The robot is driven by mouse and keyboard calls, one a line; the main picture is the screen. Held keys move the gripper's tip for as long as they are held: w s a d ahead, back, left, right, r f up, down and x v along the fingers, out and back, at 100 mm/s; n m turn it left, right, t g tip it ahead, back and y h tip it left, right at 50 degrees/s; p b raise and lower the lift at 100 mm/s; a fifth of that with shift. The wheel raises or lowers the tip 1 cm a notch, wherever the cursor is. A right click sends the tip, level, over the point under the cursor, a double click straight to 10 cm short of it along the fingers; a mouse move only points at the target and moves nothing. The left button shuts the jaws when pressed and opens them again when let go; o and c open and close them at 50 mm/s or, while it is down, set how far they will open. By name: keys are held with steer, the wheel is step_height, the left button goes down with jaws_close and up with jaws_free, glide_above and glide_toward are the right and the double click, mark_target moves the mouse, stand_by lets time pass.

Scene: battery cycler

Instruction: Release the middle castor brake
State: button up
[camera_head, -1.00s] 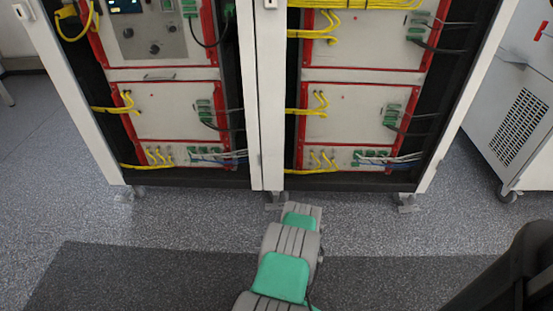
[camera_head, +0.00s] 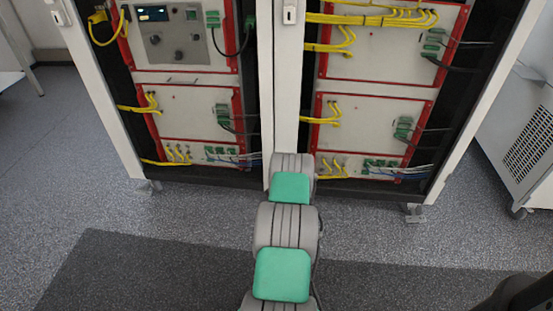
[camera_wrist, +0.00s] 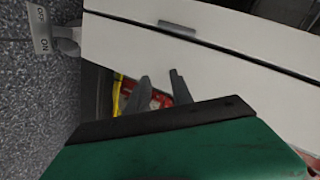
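The middle castor is hidden behind my arm in the head view. In the wrist view, a grey castor (camera_wrist: 67,38) sits at the top left, by the foot of the white posts, with a light brake pedal (camera_wrist: 40,30) marked OFF and ON. I cannot tell from the pedal's angle whether it is pressed down. My gripper (camera_wrist: 160,76) has its two dark fingers apart, with nothing between them. It is to the right of and below the pedal in the picture, in front of the white posts and apart from the pedal. The gripper is hidden in the head view.
Two racks stand side by side: the left rack (camera_head: 188,85) and right rack (camera_head: 370,85), with yellow cables. Another castor (camera_head: 414,213) shows at the right rack's outer corner, and one (camera_head: 150,186) at the left. A white cabinet (camera_head: 520,130) stands at right.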

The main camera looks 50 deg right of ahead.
steer(key=w+a+r+n+y+p, duration=0.1)
steer(key=w+a+r, duration=0.2)
steer(key=r, duration=0.3)
steer(key=shift+w+n+p, duration=0.3)
steer(key=shift+w+n, duration=0.1)
steer(key=shift+w, duration=0.3)
